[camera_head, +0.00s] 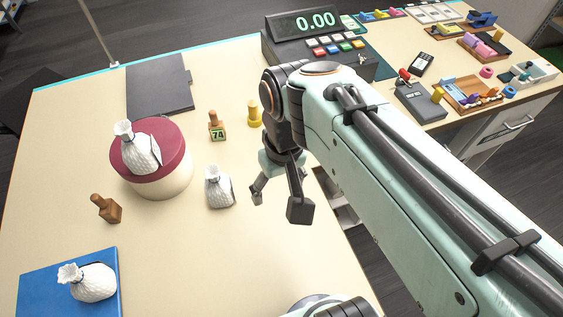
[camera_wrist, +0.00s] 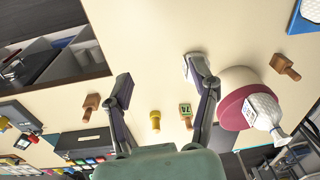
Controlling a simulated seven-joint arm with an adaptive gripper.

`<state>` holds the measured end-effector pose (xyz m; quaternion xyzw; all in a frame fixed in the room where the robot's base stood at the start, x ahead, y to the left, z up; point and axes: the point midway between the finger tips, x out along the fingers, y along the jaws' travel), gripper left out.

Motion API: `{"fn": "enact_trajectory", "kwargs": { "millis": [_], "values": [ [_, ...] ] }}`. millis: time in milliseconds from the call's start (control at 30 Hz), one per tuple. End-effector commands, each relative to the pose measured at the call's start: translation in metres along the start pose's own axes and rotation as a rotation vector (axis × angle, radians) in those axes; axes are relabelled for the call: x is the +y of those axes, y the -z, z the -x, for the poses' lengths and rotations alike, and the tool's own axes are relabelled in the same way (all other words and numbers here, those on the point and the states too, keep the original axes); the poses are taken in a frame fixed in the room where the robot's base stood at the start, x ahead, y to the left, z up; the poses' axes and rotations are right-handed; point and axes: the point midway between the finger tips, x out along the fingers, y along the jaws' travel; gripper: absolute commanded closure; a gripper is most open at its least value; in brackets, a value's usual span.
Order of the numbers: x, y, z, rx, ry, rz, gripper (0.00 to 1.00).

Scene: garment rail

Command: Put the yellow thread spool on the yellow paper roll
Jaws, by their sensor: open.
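A yellow spool-like piece (camera_head: 254,113) stands upright on the table beyond my gripper; it shows in the wrist view (camera_wrist: 155,121). A short yellow cylinder (camera_head: 437,95) stands beside a dark box at the right. I cannot tell for sure which of the other two is the thread spool. My gripper (camera_head: 277,199) is open and empty above the table, its fingers wide apart in the wrist view (camera_wrist: 160,80).
A red-lidded round box (camera_head: 161,185) bears a white sack; another white sack (camera_head: 218,188) stands beside it. A stamp marked 74 (camera_head: 216,126) stands nearby. A cash register (camera_head: 320,47) and a tray (camera_head: 471,94) stand farther right. My arm covers the table's middle right.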

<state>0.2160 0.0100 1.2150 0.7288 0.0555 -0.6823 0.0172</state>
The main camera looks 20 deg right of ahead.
Motion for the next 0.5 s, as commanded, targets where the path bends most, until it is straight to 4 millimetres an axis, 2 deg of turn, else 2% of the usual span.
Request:
{"fn": "enact_trajectory", "kwargs": {
  "millis": [33, 100, 200, 300, 500],
  "values": [
    [-0.005, -0.026, -0.002, -0.014, 0.004, 0.002, 0.41],
    [-0.009, -0.055, -0.008, -0.039, 0.009, 0.002, 0.41],
    [-0.013, -0.08, -0.015, -0.062, 0.014, 0.001, 0.41],
    [-0.014, -0.089, -0.018, -0.072, 0.016, 0.0, 0.41],
    [-0.014, -0.09, -0.018, -0.074, 0.016, 0.001, 0.41]
  ]
}}
